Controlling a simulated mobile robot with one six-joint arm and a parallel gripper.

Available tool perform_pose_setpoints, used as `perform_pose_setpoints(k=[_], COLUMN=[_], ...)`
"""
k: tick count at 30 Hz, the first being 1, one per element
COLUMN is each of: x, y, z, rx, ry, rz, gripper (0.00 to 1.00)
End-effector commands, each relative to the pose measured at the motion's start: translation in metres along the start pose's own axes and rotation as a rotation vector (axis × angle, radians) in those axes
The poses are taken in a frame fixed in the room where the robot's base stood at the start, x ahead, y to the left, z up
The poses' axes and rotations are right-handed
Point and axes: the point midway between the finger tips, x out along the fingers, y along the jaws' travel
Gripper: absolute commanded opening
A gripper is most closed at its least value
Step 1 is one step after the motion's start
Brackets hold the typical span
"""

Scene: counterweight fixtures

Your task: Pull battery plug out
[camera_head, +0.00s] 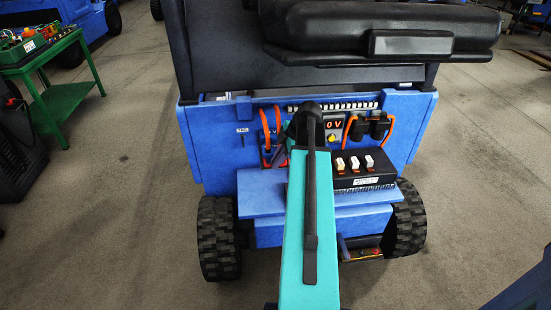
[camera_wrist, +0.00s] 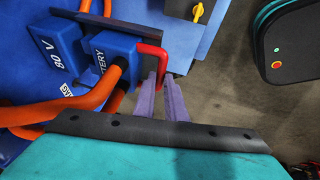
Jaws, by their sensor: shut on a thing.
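The battery plug (camera_wrist: 120,48) is a blue block lettered "BATTERY" with a red handle (camera_wrist: 152,50) on its right side, in the wrist view. My gripper (camera_wrist: 162,76) has two purple fingers shut on the red handle. In the head view my gripper (camera_head: 279,156) shows at the left of my teal arm, by the red and orange parts on the blue vehicle panel. My arm hides part of this area, and the fingertip contact is small.
Thick orange cables (camera_wrist: 100,100) run from the blocks close to my gripper. In the head view a black box with several switches (camera_head: 358,168) and black connectors (camera_head: 368,126) lie right of my arm. A green table (camera_head: 45,60) stands far left. Floor is free beside the vehicle.

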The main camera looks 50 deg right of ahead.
Motion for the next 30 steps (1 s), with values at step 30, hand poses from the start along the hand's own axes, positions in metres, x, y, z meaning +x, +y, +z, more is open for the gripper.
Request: perform_pose_setpoints(k=[30], x=[-0.012], y=[0.000], z=[0.000], rx=[-0.001], ry=[0.000], rz=[0.002], gripper=[0.30])
